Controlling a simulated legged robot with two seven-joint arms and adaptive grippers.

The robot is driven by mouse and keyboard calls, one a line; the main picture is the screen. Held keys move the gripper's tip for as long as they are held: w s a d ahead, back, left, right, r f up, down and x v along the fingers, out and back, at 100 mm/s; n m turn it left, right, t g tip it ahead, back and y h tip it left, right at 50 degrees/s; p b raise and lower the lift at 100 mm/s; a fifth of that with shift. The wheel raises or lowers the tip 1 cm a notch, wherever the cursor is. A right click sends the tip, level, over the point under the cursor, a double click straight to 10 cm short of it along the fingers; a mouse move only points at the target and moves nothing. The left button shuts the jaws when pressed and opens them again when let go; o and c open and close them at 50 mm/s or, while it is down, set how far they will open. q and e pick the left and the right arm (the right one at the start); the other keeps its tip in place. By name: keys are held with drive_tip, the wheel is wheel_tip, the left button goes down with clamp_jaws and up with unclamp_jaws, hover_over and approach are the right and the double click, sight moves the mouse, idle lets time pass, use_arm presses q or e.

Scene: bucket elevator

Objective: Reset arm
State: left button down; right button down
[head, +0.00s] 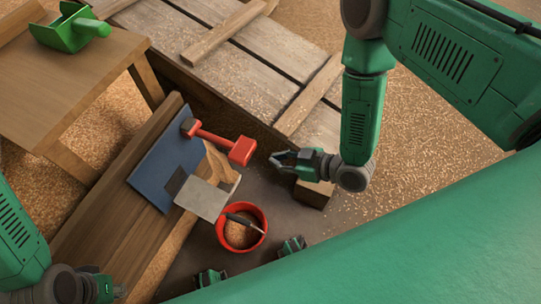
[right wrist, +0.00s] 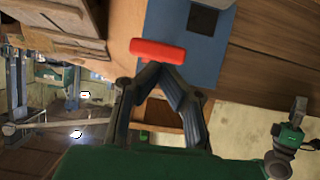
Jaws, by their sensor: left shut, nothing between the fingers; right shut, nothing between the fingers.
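My right gripper (head: 277,160) is shut and empty, to the right of the red hammer (head: 222,141) and apart from it in the head view. In the right wrist view its fingers (right wrist: 160,68) close into an arch just below a red bar (right wrist: 157,50), which looks like part of the hammer. My left gripper (head: 117,291) is shut and empty at the lower left, beside the wooden bench; its tips are small and partly dark there. The hammer lies across the upper right edge of a blue sheet (head: 153,160).
A red bucket (head: 223,236) holds shavings and a dark-handled tool (head: 244,222). A grey plate (head: 201,199) overlaps the blue sheet. A green scoop (head: 66,33) stands on the wooden table (head: 80,92) at upper left. A wooden block (head: 313,194) is below my right gripper. Slatted boards (head: 235,62) lie behind.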

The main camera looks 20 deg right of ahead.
use_arm(q)
drive_tip(key=shift+d+r, duration=0.15)
drive_tip(key=shift+d, duration=0.25)
use_arm(e)
drive_tip(key=shift+d+f, duration=0.1)
drive_tip(key=shift+d, duration=0.2)
use_arm(q)
drive_tip(key=shift+a, duration=0.1)
use_arm(e)
drive_tip(key=shift+a, duration=0.1)
use_arm(q)
drive_tip(key=shift+a, duration=0.25)
use_arm(e)
drive_tip(key=shift+a, duration=0.2)
